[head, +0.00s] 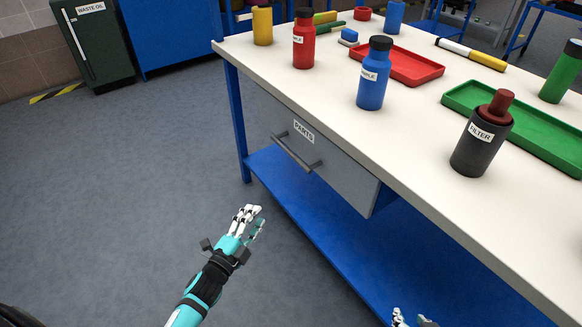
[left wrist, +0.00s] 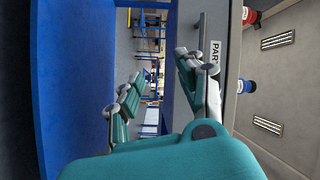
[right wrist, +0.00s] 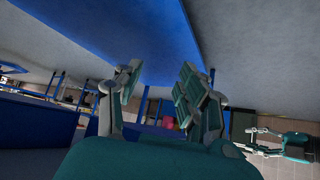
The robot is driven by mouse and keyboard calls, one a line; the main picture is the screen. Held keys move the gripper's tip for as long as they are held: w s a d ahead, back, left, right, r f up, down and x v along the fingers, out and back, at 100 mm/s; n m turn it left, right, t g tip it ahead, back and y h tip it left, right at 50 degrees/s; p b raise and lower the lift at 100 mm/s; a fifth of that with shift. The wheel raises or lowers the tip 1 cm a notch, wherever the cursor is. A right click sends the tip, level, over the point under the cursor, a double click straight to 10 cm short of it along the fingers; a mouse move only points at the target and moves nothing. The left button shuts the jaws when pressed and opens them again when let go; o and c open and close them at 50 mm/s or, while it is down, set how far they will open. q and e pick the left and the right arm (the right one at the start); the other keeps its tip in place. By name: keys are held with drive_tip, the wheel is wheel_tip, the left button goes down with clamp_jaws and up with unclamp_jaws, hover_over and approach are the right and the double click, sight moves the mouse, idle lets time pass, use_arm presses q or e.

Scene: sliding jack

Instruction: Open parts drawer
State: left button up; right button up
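The parts drawer (head: 335,165) is a grey front under the white workbench top, with a PARTS label (head: 304,132) and a grey bar handle (head: 296,153). Its front looks flush with the bench, so the drawer appears closed. My left gripper (head: 250,221) is below and in front of the handle, apart from it, with empty fingers spread. In the left wrist view the drawer label (left wrist: 215,54) and handle (left wrist: 197,40) show beyond the open fingers (left wrist: 158,90). My right gripper (head: 411,319) is partly cut off at the bottom edge; its fingers (right wrist: 160,85) are apart and empty.
A blue lower shelf (head: 360,245) lies beneath. The floor left of the bench is clear.

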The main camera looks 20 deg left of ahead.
sight(291, 152)
use_arm(q)
wheel_tip(291, 152, up, 6)
drive_tip(key=m+t+h+b, duration=0.2)
drive_tip(key=m+b, duration=0.1)
drive_tip(key=m, duration=0.1)
drive_tip(key=shift+d+b+x, duration=0.15)
drive_tip(key=shift+b+x, duration=0.35)
drive_tip(key=shift+x, duration=4.05)
drive_tip(key=shift+d+b+x, duration=0.2)
drive_tip(key=shift+b+x, duration=0.3)
drive_tip(key=shift+x, duration=4)
use_arm(e)
drive_tip(key=w+a+r+t+y, duration=0.1)
drive_tip(key=w+r+t, duration=0.1)
drive_tip(key=r, duration=0.4)
drive_tip(key=w+a+r+t+y, duration=0.1)
drive_tip(key=w+r+t, duration=0.1)
drive_tip(key=r+t, duration=0.3)
drive_tip(key=shift+w+a+r, duration=0.25)
drive_tip(key=shift+w+r, duration=0.1)
drive_tip(key=shift+r, duration=0.85)
use_arm(q)
drive_tip(key=shift+c, duration=0.4)
clamp_jaws()
drive_tip(key=shift+f, duration=0.1)
